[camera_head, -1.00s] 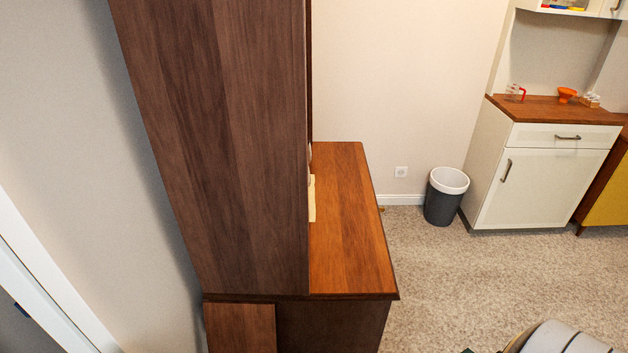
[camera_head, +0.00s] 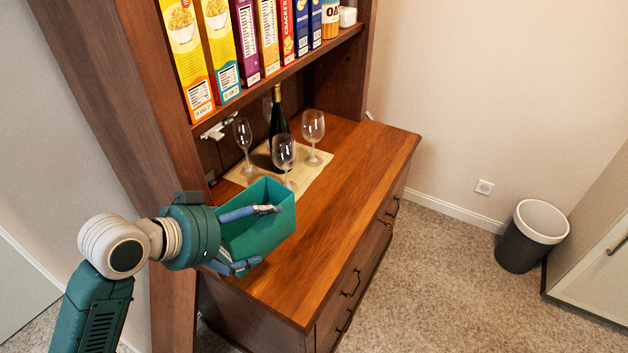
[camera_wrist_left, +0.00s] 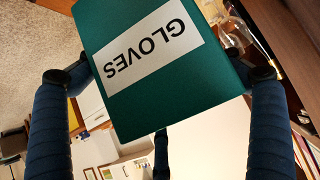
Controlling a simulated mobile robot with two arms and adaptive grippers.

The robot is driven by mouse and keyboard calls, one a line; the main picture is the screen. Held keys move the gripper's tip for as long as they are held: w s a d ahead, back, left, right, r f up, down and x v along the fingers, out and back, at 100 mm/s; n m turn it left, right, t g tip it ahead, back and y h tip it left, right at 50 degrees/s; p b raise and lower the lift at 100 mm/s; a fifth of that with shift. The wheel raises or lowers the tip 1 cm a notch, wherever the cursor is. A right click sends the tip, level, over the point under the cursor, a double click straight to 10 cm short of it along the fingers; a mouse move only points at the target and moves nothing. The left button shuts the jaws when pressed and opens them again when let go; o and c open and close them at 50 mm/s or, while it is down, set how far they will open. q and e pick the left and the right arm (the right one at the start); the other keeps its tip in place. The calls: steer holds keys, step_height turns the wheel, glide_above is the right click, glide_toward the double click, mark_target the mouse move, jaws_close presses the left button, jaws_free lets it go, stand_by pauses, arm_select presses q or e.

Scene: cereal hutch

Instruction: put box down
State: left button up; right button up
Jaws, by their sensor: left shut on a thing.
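A teal open-topped box (camera_head: 262,236) is in my left gripper (camera_head: 258,238), at the near left end of the hutch's wooden counter (camera_head: 330,240). One finger lies over the upper part of the box and another along its lower edge. In the left wrist view the box (camera_wrist_left: 135,103) fills the middle, with a white label reading "GLOVES", upside down, and the fingers are on both its sides. I cannot tell whether the box touches the counter. My right gripper is not in view.
Wine glasses (camera_head: 284,151) and a dark bottle (camera_head: 277,125) stand on a mat (camera_head: 316,170) just behind the box. Cereal boxes (camera_head: 186,62) line the shelf above. The counter's right part is clear. A bin (camera_head: 531,235) stands on the floor.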

mark_target(282, 186)
arm_select(q)
steer(key=shift+n+t+y, duration=0.6)
steer(key=shift+n, duration=0.3)
steer(key=w+d+r, duration=0.1)
steer(key=w+d, duration=0.1)
steer(key=w+d+r+b, duration=0.1)
steer(key=w+d, duration=0.1)
steer(key=w+d+r+b, duration=0.1)
steer(key=w+d+r, duration=0.1)
steer(key=w, duration=0.1)
steer(key=shift+r, duration=0.1)
steer(key=shift+w+d+f, duration=0.15)
steer(key=shift+f, duration=0.15)
step_height(282, 186, down, 18)
steer(key=shift+f, duration=0.55)
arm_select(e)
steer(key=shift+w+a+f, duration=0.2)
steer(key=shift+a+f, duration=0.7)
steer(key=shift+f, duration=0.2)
arm_select(q)
steer(key=o, duration=1)
steer(key=shift+f, duration=0.1)
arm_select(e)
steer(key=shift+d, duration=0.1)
